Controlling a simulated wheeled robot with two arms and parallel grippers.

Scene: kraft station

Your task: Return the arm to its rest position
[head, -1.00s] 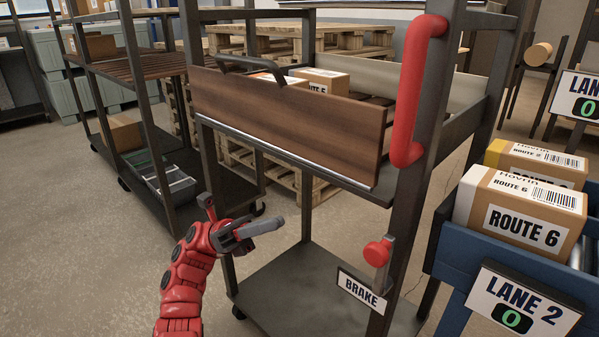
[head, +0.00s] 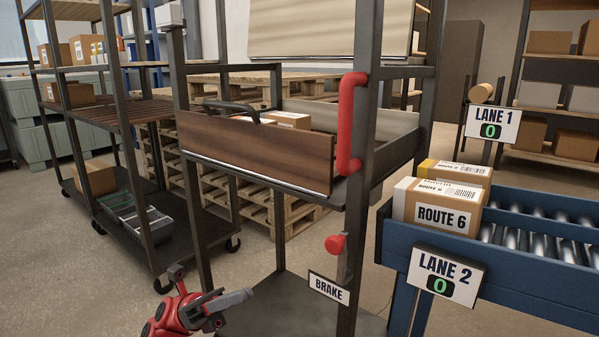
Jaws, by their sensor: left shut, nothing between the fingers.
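My left gripper (head: 228,303), on a red arm, is at the bottom of the head view, in front of the cart's lower shelf. It is shut and empty, and it touches nothing that I can make out. The cart (head: 362,215) has dark posts, a red upright handle (head: 350,122) and a red brake knob (head: 335,243) above a BRAKE sign (head: 328,288). A brown wooden drop panel (head: 255,150) with a dark handle stands across its middle shelf. My right gripper is not in view.
A blue roller conveyor (head: 530,285) with a LANE 2 sign (head: 441,275) stands at right, holding a ROUTE 6 box (head: 440,208) and another box behind it. A shelf rack (head: 110,115) stands at left. Pallets (head: 270,200) are stacked behind the cart. Floor at lower left is clear.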

